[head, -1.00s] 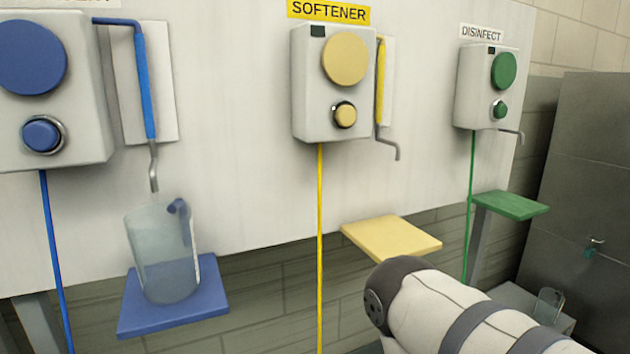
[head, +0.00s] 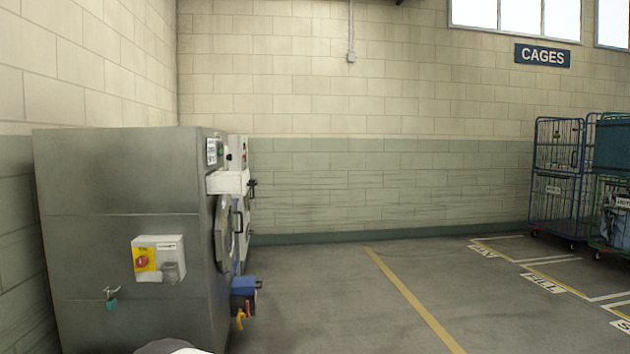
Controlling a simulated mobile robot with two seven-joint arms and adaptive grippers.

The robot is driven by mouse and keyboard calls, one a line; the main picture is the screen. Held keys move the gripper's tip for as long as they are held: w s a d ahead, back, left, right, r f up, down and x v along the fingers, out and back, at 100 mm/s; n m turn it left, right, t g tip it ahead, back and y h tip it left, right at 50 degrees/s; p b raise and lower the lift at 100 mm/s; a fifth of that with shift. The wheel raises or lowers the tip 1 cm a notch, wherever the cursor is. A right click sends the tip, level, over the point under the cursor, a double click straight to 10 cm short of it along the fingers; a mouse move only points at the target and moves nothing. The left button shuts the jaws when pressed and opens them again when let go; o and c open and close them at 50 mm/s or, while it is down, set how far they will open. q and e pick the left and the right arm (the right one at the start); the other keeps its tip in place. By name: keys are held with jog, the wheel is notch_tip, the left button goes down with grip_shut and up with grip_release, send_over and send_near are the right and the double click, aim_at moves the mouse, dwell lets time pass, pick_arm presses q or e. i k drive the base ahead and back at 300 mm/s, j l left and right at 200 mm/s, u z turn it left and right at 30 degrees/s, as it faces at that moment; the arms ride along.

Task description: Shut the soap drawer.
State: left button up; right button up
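A large grey washing machine (head: 125,240) stands at the left, seen from its side, with its front facing right. A white drawer-like part (head: 228,182) juts out from the upper front, below a small label. It looks like the soap drawer standing out, but the view is too far and side-on to see inside. The round door (head: 222,234) shows edge-on below it. Neither of my grippers is in view. Only a pale rounded piece, probably my arm, shows at the bottom edge.
A blue box-like thing (head: 243,287) with red and yellow handles projects low at the machine's front. A second machine (head: 238,152) is partly hidden behind. Wheeled cages (head: 558,178) stand far right. The floor (head: 340,300) between is clear, with a yellow line.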

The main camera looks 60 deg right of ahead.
aim_at(218, 182)
jog(key=l+z, duration=0.45)
jog(key=i+l+z, duration=0.1)
jog(key=l+z, duration=0.35)
jog(key=l, duration=0.15)
jog(key=i+l+z, duration=0.15)
jog(key=l+z, duration=0.3)
